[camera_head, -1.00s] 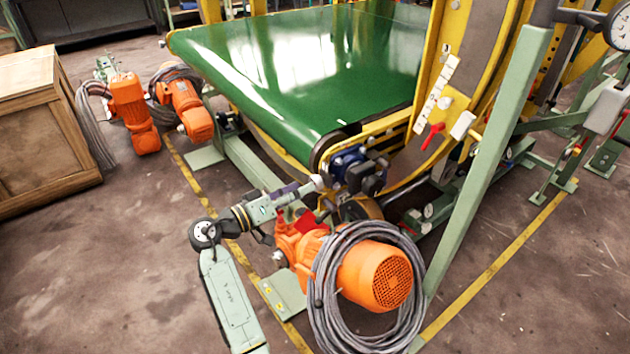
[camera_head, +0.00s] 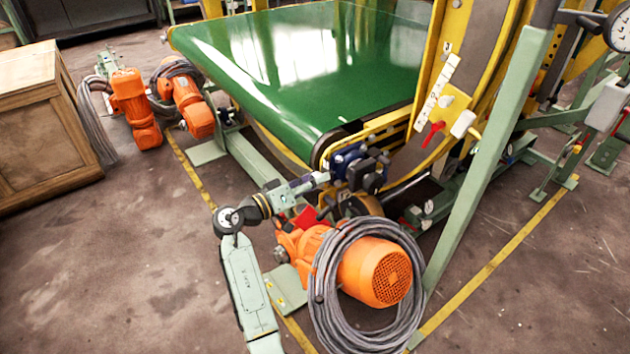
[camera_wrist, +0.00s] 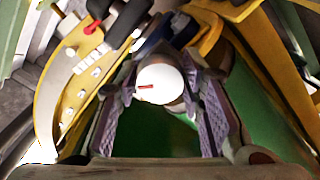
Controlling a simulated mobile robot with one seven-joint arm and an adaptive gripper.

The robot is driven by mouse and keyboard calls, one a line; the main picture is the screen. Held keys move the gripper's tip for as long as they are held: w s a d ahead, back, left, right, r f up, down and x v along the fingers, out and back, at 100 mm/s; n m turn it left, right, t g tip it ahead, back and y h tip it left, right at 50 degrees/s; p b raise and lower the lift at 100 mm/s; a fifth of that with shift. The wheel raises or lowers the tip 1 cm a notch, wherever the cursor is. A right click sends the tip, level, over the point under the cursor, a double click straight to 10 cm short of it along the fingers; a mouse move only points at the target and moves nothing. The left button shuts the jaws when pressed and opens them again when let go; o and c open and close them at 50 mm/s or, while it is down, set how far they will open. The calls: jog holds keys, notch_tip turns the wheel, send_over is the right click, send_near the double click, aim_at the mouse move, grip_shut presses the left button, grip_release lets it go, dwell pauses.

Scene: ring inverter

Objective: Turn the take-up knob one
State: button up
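The take-up knob, as I take it, is a round part with a white end face and a red mark (camera_wrist: 160,85), near the middle of the wrist view. My gripper (camera_wrist: 163,80) has its two purple-padded fingers spread, one on each side of the knob. Narrow gaps seem to show between the pads and the white face; contact farther back cannot be told. In the head view my gripper (camera_head: 322,179) is at the blue take-up unit (camera_head: 350,160) by the belt's near corner. The knob is not clearly visible there.
The green conveyor belt (camera_head: 300,70) lies behind the unit. An orange motor (camera_head: 375,272) with a coiled grey cable sits close below my arm. A green slanted post (camera_head: 490,160) and a yellow frame with a red lever (camera_head: 432,134) stand to the right.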

jog(key=c, duration=0.6)
jog(key=shift+n, duration=1.1)
jog(key=o, duration=1.2)
jog(key=shift+c, duration=0.2)
jog(key=v, duration=1.2)
